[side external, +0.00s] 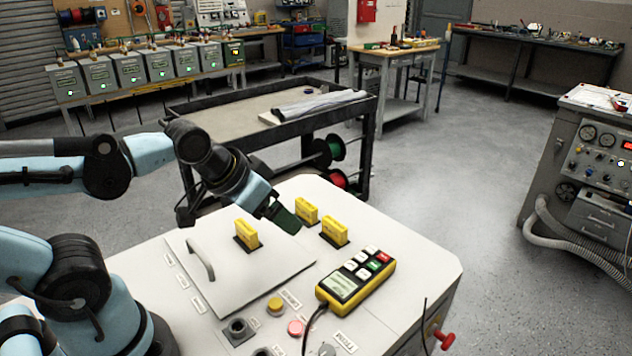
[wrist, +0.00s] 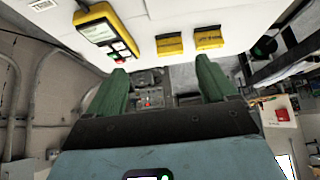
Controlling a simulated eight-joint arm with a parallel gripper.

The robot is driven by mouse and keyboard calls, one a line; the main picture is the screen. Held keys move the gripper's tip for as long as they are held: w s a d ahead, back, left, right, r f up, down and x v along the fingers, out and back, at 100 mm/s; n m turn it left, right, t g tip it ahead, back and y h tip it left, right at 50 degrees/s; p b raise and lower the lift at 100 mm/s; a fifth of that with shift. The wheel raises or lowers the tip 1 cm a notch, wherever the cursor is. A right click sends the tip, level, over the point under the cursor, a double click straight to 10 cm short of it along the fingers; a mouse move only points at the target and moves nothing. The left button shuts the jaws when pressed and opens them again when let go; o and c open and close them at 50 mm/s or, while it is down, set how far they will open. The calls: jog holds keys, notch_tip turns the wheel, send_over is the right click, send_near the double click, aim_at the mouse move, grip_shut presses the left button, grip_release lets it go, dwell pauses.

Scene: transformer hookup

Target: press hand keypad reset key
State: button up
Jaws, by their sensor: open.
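The hand keypad (side external: 352,283) is a yellow handheld box with a small screen and several keys. It lies on the white cabinet top, its cord running down at the near end. Its keys are mostly white, with one red key (side external: 382,258) and a green one (side external: 375,266). The keypad (wrist: 103,30) also shows at the upper left of the wrist view. I cannot read which key is reset. My gripper (side external: 286,218) has green fingers and is above the cabinet, behind and left of the keypad, apart from it. In the wrist view its fingers (wrist: 162,80) are spread, with nothing between them.
Yellow blocks (side external: 306,210) stand on the cabinet top near my gripper. A raised panel with a handle (side external: 200,258) lies left of the keypad. The top right of the keypad is clear.

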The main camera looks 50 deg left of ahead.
grip_shut()
dwell(1.4)
